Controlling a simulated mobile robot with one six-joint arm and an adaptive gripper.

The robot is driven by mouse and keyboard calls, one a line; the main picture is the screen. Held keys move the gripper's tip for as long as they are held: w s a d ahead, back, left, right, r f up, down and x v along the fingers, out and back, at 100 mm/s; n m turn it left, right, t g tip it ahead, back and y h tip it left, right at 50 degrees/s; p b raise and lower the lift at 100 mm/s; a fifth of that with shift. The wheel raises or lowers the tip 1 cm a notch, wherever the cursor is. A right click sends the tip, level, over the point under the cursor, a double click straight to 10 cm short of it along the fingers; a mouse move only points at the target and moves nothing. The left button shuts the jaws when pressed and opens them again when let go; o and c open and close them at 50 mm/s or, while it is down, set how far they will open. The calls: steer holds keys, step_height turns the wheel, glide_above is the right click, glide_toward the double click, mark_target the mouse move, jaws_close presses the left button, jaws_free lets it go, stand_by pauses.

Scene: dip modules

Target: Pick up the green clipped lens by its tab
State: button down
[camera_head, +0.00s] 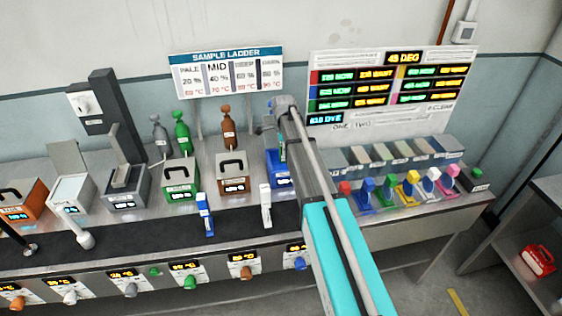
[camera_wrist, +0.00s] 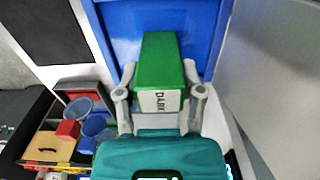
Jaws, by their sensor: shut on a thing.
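My gripper (camera_wrist: 159,80) is shut on a green block (camera_wrist: 160,60) with a white label reading "DARK". One grey finger presses each side of it in the wrist view. A blue surface lies behind the block. In the head view my arm reaches over the blue module (camera_head: 282,181), and my fingers are mostly hidden there. A green holder with a round lens (camera_head: 388,191) stands in the row of coloured lens holders at the right, apart from my gripper. I cannot tell whether any lens is attached to the held block.
Blue (camera_head: 363,197), yellow (camera_head: 409,190) and pink (camera_head: 449,180) lens holders stand at the right. Green (camera_head: 181,181) and brown (camera_head: 233,173) modules line the bench to the left. A white upright tool (camera_head: 265,205) stands close by on the dark strip.

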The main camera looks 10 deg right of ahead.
steer(key=shift+r, duration=0.1)
step_height(320, 180, up, 10)
steer(key=p, duration=1)
stand_by(0.4)
